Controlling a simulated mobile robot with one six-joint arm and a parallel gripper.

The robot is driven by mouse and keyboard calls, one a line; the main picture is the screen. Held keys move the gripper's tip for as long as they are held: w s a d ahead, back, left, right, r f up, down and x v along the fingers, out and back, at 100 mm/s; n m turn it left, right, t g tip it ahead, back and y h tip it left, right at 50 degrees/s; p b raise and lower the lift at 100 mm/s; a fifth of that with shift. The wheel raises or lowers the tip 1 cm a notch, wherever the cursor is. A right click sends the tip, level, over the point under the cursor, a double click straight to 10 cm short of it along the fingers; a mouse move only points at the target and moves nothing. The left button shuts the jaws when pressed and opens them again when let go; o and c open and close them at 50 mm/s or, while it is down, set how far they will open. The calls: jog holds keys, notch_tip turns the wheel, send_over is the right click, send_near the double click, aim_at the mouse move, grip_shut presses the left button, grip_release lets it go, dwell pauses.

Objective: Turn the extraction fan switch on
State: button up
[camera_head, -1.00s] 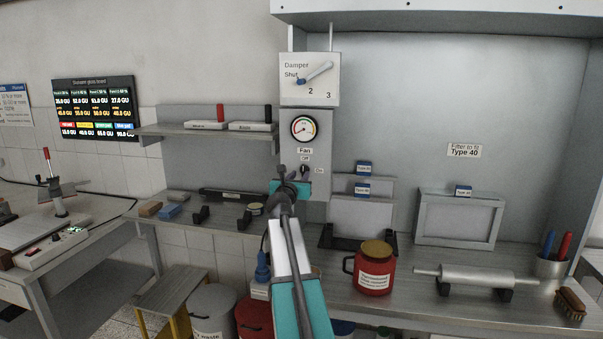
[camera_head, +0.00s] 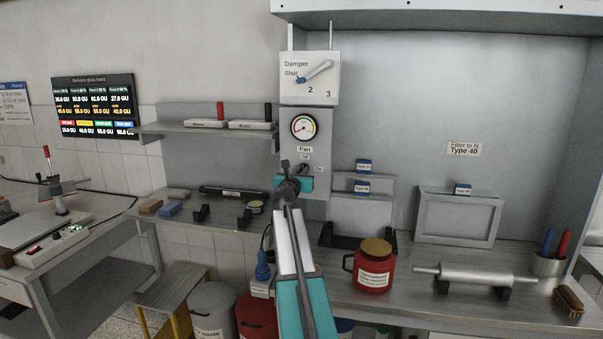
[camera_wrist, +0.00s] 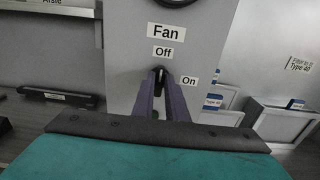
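The fan switch is a small dark knob (camera_wrist: 160,77) on the grey control panel (camera_wrist: 118,70), under the "Fan" and "Off" labels, with "On" at its lower right. The knob points up toward "Off". My gripper (camera_wrist: 160,88) has its two purple fingers reaching to the panel, one on each side of the knob. The fingertips are very close to the knob; whether they press on it I cannot tell. In the head view my gripper (camera_head: 304,172) is at the panel's lower part, where my wrist and fingers partly hide the knob.
A round gauge (camera_head: 304,127) and a damper box (camera_head: 309,78) with a lever sit above the switch. A bench below holds a red jar (camera_head: 374,270), a rolling pin (camera_head: 475,277) and a framed filter (camera_head: 458,218). A shelf (camera_head: 208,130) is to the left.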

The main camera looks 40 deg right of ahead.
grip_shut()
jog(key=shift+m+b, duration=0.3)
jog(key=shift+m, duration=0.1)
jog(key=m+b, duration=1)
jog(key=m, duration=0.1)
jog(key=m+b, duration=0.5)
jog(key=m, duration=0.1)
jog(key=shift+s+d+f, duration=0.15)
jog(key=shift+s+f, duration=0.05)
jog(key=shift+f, duration=0.15)
jog(key=o, duration=0.5)
grip_release()
jog(key=shift+r, duration=0.1)
